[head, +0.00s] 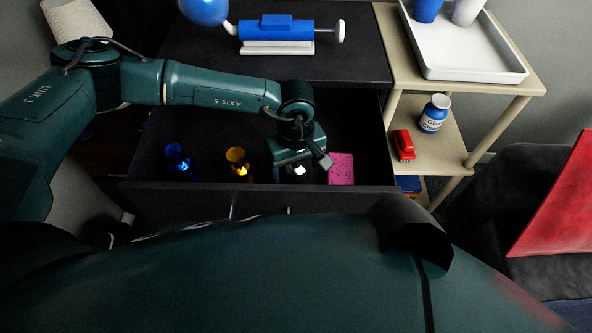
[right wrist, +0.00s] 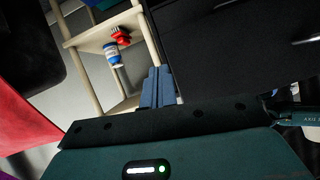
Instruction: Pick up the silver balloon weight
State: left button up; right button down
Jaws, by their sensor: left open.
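The silver balloon weight (head: 299,170) is a small shiny piece in the open black drawer (head: 185,188). It is partly hidden by my left gripper (head: 305,163), which is open, reaches down into the drawer and is right over or around the weight; I cannot tell whether it touches it. A gold weight (head: 238,168) and a blue weight (head: 178,163) stand to the left in the drawer. My right gripper (right wrist: 158,72) shows in the right wrist view, with its fingers together and nothing between them, away from the drawer's contents.
A pink speckled block (head: 341,168) lies in the drawer close to the right of my left gripper. On the cabinet top are a blue balloon pump (head: 278,29) and a blue balloon (head: 205,8).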

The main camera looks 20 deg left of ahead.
pick_arm(q)
jog(key=shift+c, duration=0.5)
jog(key=c, duration=1.1)
jog(key=shift+o, duration=0.2)
jog(key=shift+r, duration=0.2)
